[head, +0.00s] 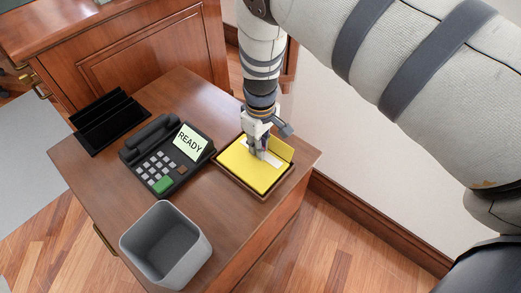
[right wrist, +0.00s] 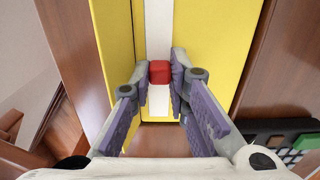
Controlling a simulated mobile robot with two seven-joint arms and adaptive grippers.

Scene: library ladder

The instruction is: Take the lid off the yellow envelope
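The yellow envelope (head: 245,172) lies in a shallow brown tray at the right side of the desk top. A small red block (right wrist: 159,72) sits on that strip. My right gripper (head: 262,152) is down at the envelope. In the wrist view its two fingertips (right wrist: 160,77) press close on both sides of the red block. My left gripper is not in view.
A black phone (head: 167,153) with a lit "READY" screen stands left of the envelope. A grey open bin (head: 165,245) stands at the desk's front corner, and a black tray (head: 105,121) at the far left. A white wall (head: 370,165) rises to the right.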

